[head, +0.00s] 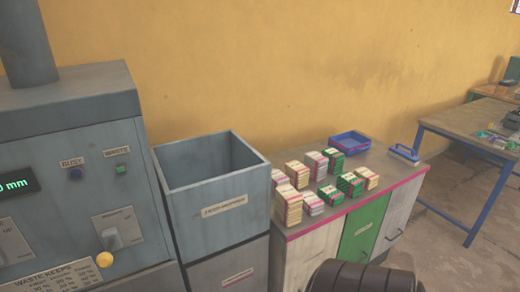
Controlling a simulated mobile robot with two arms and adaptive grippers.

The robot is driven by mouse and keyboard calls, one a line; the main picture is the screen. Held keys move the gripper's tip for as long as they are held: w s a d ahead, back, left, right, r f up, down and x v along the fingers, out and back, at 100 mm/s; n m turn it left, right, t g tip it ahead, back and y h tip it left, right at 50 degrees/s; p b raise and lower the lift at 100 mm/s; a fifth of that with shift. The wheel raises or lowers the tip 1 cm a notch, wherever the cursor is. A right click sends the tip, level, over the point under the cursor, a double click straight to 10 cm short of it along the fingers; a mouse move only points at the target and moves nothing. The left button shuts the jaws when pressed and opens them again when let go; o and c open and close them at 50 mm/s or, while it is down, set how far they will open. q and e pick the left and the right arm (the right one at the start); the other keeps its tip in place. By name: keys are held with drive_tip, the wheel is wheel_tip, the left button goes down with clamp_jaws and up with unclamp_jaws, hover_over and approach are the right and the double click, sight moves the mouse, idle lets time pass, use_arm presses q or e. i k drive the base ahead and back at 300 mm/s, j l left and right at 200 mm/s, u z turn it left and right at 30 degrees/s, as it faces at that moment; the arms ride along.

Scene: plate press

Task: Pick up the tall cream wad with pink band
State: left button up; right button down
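Several banded wads stand in a group on the cabinet top (407,173). The tallest-looking cream wad with a pink band (289,206) stands upright at the front left of the group. Other cream wads with pinkish bands stand behind it (298,175) and at the right end (367,178); a further one at the back left (279,178) is partly hidden. Neither gripper shows its fingers in the head view. A dark rounded part, probably of my arm, shows at the bottom edge, in front of the cabinet.
A blue-handled tool (404,153) lies at the right end. An open grey bin (212,187) and a machine (75,190) stand left. A workbench (465,121) stands right.

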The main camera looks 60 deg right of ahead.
sight(288, 203)
drive_tip(key=z, duration=2.15)
